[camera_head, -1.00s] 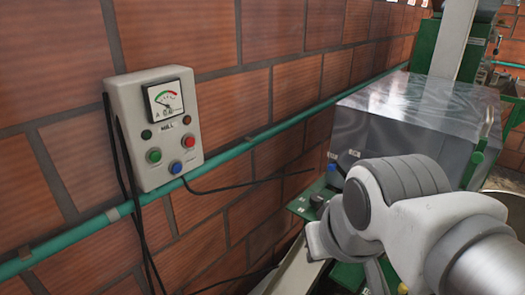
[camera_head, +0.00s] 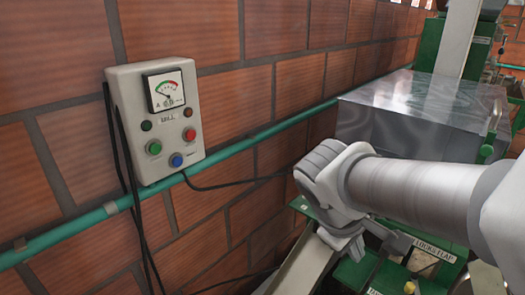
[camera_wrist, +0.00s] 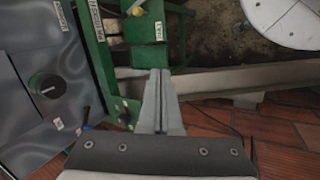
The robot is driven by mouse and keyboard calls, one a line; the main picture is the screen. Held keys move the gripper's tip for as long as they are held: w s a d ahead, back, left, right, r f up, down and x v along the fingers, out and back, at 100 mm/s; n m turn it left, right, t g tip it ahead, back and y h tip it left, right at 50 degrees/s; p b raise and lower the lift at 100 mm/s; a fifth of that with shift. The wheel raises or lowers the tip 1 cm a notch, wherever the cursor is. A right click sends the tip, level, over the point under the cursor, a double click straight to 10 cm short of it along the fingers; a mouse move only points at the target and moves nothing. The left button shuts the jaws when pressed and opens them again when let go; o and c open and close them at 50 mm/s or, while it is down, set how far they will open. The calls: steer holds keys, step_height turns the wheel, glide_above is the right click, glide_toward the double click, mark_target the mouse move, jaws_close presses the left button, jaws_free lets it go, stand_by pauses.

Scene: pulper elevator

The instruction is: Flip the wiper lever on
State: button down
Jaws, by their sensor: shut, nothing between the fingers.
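My gripper (camera_wrist: 160,76) is shut and empty in the wrist view, its fingertips together and pointing at the green machine frame (camera_wrist: 100,50). I cannot tell whether that part is the wiper lever; no readable label marks the lever. In the head view my arm covers part of the machine, and the fingertips cannot be made out clearly.
A grey control box (camera_head: 155,122) with a gauge and buttons hangs on the brick wall left of the machine. A metal housing (camera_head: 420,115) stands behind my arm. A black knob (camera_wrist: 47,86) is left of my gripper. A "LOCKFLAP" label (camera_head: 434,252) shows below my arm.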

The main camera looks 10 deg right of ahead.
steer(key=w+d+f+n+h+b, duration=0.3)
steer(key=w+d+n+h, duration=0.35)
steer(key=w+n, duration=0.2)
steer(key=w+a+f+n+t+h+b, duration=0.1)
steer(key=w+a+n+t, duration=0.1)
steer(key=w, duration=0.3)
steer(key=w+a+n+t+b, duration=0.1)
steer(key=w+a+n+t, duration=0.1)
steer(key=w+n+t, duration=0.2)
steer(key=w+a+f+n+t+h+b, duration=0.1)
steer(key=w+a+n+t, duration=0.2)
steer(key=w, duration=0.3)
steer(key=shift+w+f+n+h, duration=0.2)
steer(key=shift+f+n+h, duration=0.15)
steer(key=shift+n, duration=0.4)
steer(key=x, duration=1)
steer(key=shift+d+r+p, duration=0.1)
steer(key=shift+r+p, duration=0.05)
steer(key=shift+p, duration=0.2)
